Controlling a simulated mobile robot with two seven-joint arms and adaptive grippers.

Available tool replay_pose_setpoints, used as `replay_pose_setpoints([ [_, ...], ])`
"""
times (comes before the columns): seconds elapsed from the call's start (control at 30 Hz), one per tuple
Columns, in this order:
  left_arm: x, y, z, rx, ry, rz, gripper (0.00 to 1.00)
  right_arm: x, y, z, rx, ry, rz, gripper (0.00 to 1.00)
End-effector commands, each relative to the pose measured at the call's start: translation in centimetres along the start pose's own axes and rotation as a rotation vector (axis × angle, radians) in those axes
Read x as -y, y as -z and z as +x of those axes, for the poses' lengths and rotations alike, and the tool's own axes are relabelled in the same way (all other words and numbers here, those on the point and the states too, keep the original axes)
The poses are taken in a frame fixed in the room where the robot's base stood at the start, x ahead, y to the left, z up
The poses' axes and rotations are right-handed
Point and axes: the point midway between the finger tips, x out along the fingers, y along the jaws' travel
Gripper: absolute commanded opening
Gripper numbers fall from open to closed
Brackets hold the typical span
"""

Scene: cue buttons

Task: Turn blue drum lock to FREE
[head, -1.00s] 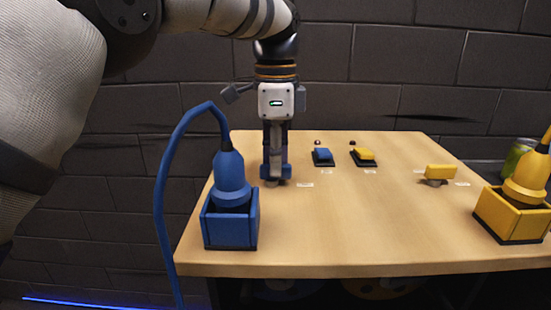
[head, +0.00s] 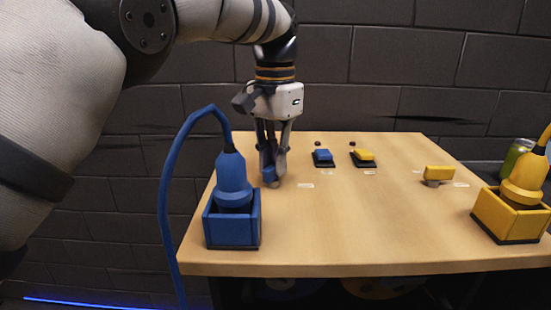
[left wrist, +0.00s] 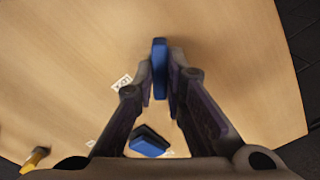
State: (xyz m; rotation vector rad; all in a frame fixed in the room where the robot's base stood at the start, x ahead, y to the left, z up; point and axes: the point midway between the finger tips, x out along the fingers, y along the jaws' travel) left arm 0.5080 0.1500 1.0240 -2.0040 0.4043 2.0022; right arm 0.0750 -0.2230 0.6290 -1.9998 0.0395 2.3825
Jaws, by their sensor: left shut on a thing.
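The blue drum lock's bar-shaped handle (head: 269,175) stands low at the left back of the table, mostly hidden in the head view. My left gripper (head: 272,170) points straight down and is shut on it. In the left wrist view, the blue handle (left wrist: 159,68) lies between the fingertips (left wrist: 160,85), its long side running up the picture. A small white label (head: 306,185) lies right of the lock; it also shows in the left wrist view (left wrist: 122,82), its word not surely legible. My right gripper is in neither view.
A blue plug in a blue box (head: 232,228) stands in front of the lock, its cable rising at left. Blue (head: 323,157) and yellow (head: 363,157) buttons are at the back. A yellow handle (head: 438,174) and yellow box (head: 506,220) stand right. The table (head: 350,230) middle is clear.

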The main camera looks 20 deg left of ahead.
Motion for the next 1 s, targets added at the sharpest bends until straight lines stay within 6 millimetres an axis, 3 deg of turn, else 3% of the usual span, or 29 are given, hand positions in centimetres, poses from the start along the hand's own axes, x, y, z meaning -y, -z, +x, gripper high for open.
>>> replay_pose_setpoints([
  [0.5, 0.26, -0.07, 0.12, 0.002, 0.000, -0.452, 0.00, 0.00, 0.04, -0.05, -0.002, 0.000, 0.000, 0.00],
  [1.0, 0.40, -0.16, 0.15, 0.003, 0.000, -0.673, 0.00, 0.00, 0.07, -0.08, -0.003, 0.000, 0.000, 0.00],
])
